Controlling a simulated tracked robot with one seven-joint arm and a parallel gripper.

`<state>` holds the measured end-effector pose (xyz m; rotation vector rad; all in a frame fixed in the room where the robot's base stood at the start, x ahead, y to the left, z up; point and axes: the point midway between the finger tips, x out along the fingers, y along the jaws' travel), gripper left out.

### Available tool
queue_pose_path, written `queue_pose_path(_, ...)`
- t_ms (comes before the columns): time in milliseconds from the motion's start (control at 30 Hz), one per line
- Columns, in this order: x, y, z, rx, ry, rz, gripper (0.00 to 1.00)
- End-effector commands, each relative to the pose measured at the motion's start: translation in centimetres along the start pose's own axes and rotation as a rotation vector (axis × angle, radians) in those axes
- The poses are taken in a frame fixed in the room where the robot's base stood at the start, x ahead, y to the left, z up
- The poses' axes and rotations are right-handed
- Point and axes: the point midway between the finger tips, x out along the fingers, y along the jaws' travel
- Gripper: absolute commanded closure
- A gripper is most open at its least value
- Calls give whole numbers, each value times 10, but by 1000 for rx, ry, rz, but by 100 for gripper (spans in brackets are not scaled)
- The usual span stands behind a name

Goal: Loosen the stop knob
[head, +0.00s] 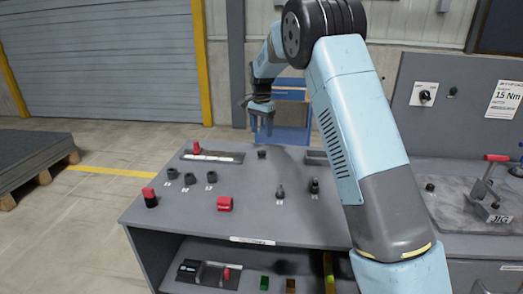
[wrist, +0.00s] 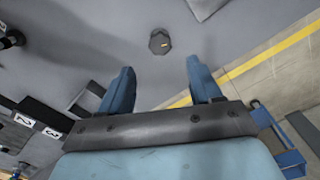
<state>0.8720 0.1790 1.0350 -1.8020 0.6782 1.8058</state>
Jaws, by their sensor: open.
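A small dark, faceted knob (wrist: 160,42) with an orange mark on top stands on the grey bench top in the wrist view. It appears to be the stop knob, and seems to be the dark knob (head: 262,154) near the bench's far edge in the head view. My gripper (head: 262,132) hangs above the far edge of the bench, pointing down. In the wrist view my gripper (wrist: 160,75) is open and empty, its two blue fingers apart. The knob shows beyond the fingertips, roughly centred between them and not touched.
The grey bench (head: 140,210) carries a red-handled rail (head: 197,150), several dark sockets (head: 190,179), a red block (head: 224,203), a red-topped peg (head: 150,197) and dark upright pegs (head: 315,186). A blue cart (head: 290,125) stands behind. A clamp fixture (head: 485,190) is at right.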

Motion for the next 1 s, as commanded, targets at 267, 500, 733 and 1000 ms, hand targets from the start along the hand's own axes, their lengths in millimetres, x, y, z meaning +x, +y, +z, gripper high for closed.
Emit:
queue_pose_path(267,50,0,0,-2,-1,1,36)
queue_pose_path(500,81,0,0,-2,1,0,36)
queue_pose_path(733,91,0,1,-2,1,-1,36)
queue_pose_path(1000,92,-1,1,-2,1,-1,38)
